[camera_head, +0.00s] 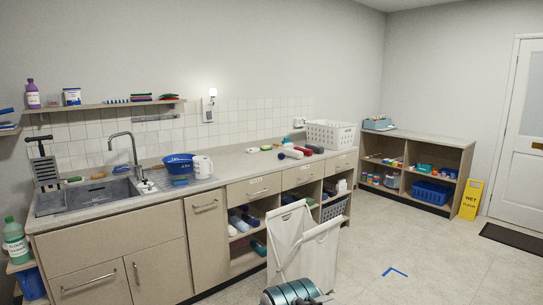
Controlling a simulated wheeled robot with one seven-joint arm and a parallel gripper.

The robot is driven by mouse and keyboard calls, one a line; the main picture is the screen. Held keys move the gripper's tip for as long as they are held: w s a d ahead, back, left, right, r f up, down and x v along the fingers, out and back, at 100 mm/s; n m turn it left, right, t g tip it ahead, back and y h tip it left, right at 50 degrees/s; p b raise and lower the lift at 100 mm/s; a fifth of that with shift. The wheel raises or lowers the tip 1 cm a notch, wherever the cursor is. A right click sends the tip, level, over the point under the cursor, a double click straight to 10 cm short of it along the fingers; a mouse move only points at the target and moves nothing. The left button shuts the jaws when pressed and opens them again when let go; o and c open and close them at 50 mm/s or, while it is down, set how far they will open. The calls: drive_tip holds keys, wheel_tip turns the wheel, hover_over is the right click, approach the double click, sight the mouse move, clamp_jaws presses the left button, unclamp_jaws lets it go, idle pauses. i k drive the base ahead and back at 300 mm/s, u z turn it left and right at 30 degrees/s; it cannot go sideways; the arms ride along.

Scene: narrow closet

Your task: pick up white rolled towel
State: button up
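A white rolled towel (292,153) lies on the counter, in front of the white laundry basket. It is small and far off in this view. A red roll (303,150) and a dark roll (315,149) lie right beside it. More rolls, white and blue, lie in the open shelves under the counter. A teal rounded part at the bottom edge looks like a piece of my arm. My gripper's fingers are not in view.
The long counter (135,207) has a sink, a blue basin (179,163) and a white jug (202,167) on it. A white folding hamper (302,243) stands on the floor before it. A yellow wet-floor sign (470,200) stands by the door. The right floor is mostly clear.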

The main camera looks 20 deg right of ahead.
sight(297, 154)
drive_tip(key=z, duration=0.6)
drive_tip(key=i, duration=1.25)
drive_tip(key=z, duration=1.05)
drive_tip(key=i, duration=1.7)
drive_tip(key=z, duration=0.2)
drive_tip(key=i, duration=3.15)
drive_tip(key=u, duration=1.2)
drive_tip(key=i, duration=0.85)
drive_tip(key=u, duration=1.55)
drive_tip(key=i, duration=0.7)
drive_tip(key=u, duration=0.45)
